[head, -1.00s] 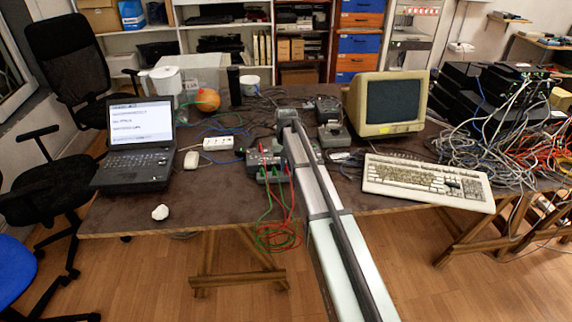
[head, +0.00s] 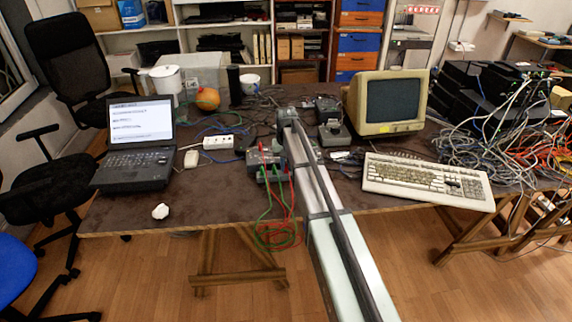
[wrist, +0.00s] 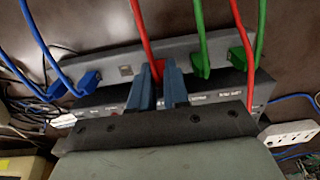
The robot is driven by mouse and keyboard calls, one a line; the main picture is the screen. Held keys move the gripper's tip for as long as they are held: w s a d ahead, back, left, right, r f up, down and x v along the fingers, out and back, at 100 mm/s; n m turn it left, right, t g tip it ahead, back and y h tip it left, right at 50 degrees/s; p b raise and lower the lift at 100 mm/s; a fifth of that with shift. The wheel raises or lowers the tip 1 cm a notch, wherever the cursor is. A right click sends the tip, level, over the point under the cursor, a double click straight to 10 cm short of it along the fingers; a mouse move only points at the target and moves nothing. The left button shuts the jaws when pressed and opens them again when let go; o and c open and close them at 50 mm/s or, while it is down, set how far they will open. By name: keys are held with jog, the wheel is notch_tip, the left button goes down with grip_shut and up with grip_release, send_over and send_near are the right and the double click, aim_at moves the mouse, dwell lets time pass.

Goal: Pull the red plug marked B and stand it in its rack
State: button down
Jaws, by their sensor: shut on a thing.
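My gripper (wrist: 158,92) has its two blue fingers closed on a red plug (wrist: 158,66) with a red cable rising from it, at the grey switch box (wrist: 205,82). I cannot tell whether the plug is seated or clear of its socket. Another red cable (wrist: 240,35) runs to the box further right; no letter B is readable on either. Two green plugs (wrist: 200,65) sit right of the fingers. In the head view the box (head: 256,166) stands near the table's front edge, and my arm hides the gripper's fingers. I cannot make out the plug's rack.
Blue plugs (wrist: 88,82) are left of the fingers. Green and red cables (head: 278,235) loop over the table's front edge. The left front table is mostly bare.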

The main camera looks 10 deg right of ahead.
jog(key=c, duration=1)
grip_release()
jog(key=shift+c, duration=0.2)
notch_tip(320, 180, up, 14)
